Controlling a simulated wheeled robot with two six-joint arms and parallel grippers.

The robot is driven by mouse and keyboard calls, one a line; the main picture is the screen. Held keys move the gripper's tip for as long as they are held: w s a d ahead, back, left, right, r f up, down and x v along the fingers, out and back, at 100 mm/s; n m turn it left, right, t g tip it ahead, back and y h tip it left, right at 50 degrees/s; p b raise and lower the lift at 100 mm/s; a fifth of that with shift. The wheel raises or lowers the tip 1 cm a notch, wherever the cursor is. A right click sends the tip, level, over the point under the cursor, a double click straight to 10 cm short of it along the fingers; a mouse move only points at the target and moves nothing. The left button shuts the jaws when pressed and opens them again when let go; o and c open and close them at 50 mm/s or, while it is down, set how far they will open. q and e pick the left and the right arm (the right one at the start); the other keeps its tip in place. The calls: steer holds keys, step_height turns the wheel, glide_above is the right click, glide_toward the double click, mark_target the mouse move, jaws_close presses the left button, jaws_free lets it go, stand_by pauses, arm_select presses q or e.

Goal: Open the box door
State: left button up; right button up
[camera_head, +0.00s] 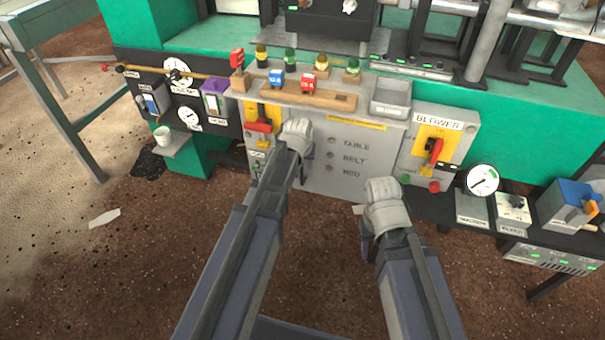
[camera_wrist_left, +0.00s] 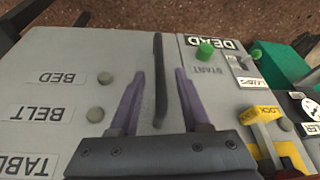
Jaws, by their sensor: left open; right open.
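The grey box door (camera_head: 350,165) carries the labels TABLE, BELT and a third one, each beside a round knob. It fills the left of the left wrist view (camera_wrist_left: 65,85). A long dark bar (camera_wrist_left: 160,80), which looks like the door's handle, runs along its edge. My left gripper (camera_wrist_left: 158,80) is open, with its two purple fingers on either side of this bar. A gap shows between each finger and the bar; depth is hard to tell. In the head view my left wrist hides the handle. My right gripper (camera_head: 360,211) is open, low before the door's right side, its fingers mostly hidden.
Beside the door are a green START button (camera_wrist_left: 205,49) and a yellow lock switch (camera_wrist_left: 262,115). The BLOWER panel (camera_head: 440,140) with a red switch stands right of the door. A grey tray (camera_head: 390,98) sits above. Brown floor (camera_head: 110,270) is open in front.

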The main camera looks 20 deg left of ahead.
arm_select(q)
steer(key=b+x, duration=0.3)
steer(key=x, duration=0.1)
steer(key=shift+f, duration=0.2)
steer(key=shift+r, duration=0.1)
steer(key=shift+c, duration=0.3)
jaws_close()
stand_by(0.9)
